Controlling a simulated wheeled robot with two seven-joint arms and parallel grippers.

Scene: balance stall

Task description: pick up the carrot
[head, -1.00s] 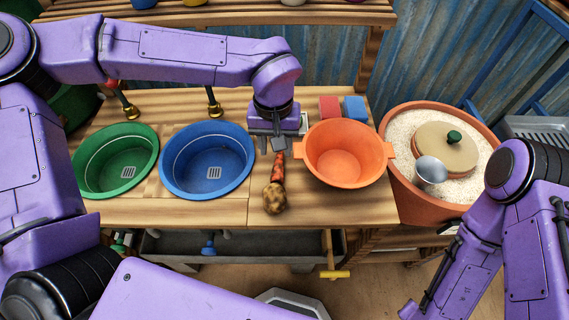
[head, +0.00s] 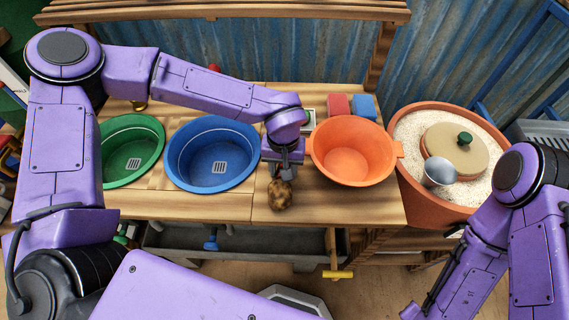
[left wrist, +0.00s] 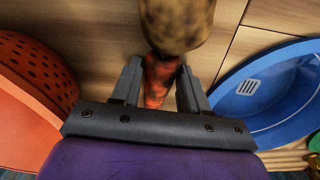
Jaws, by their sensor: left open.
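The carrot (left wrist: 160,78) is orange-red with dark blotches and lies on the wooden counter. In the left wrist view it sits between the two open fingers of my left gripper (left wrist: 160,85), with a finger on each side; I cannot tell whether they touch it. In the head view my left gripper (head: 282,174) is low over the counter between the blue and orange basins and hides the carrot. A brown mottled lump like a potato (head: 280,194) lies at the carrot's end; it also shows in the left wrist view (left wrist: 178,24). My right gripper is out of view.
A blue basin (head: 190,178) and a green basin (head: 112,170) are set to the left. An orange colander (head: 345,172) stands close on the right. Red (head: 338,103) and blue (head: 363,106) blocks lie behind it. A terracotta tub (head: 425,205) is at far right.

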